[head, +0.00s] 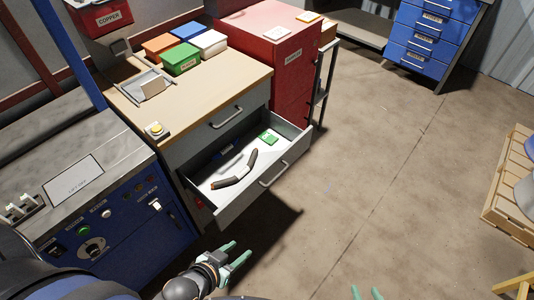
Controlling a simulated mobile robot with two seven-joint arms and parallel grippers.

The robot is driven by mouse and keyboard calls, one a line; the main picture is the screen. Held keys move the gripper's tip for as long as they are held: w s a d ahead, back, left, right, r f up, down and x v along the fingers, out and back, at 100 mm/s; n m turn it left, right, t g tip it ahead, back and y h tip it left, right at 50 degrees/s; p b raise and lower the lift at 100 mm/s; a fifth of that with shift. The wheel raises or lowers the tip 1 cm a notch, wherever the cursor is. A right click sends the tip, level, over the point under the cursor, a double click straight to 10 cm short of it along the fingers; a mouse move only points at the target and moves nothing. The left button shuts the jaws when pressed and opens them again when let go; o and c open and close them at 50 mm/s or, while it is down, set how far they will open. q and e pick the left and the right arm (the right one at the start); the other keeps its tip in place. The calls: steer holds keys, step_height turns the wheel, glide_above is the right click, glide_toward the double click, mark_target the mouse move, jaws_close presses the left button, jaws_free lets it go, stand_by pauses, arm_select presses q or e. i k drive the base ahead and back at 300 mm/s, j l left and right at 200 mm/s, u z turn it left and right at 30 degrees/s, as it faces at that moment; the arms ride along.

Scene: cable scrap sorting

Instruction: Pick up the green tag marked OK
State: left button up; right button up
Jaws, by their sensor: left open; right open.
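A small green tag (268,138) with a pale patch lies in the open drawer (290,163), near its far right end. Its marking is too small to read. My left gripper (239,249) is open and empty, in front of and below the drawer in the picture, well apart from the tag. My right gripper (366,292) shows only its fingertips at the bottom edge; it is open, with nothing seen between the fingers.
Colored boxes, including a green one (181,58), stand on the workbench (205,97). A red cabinet (289,75) stands behind the drawer.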

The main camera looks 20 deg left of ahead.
mark_target(264, 135)
steer(key=i, duration=0.5)
steer(key=i+l+u, duration=0.1)
steer(key=i+u, duration=0.15)
steer(key=i, duration=0.2)
steer(key=i+l+u, duration=0.3)
steer(key=i+j, duration=0.1)
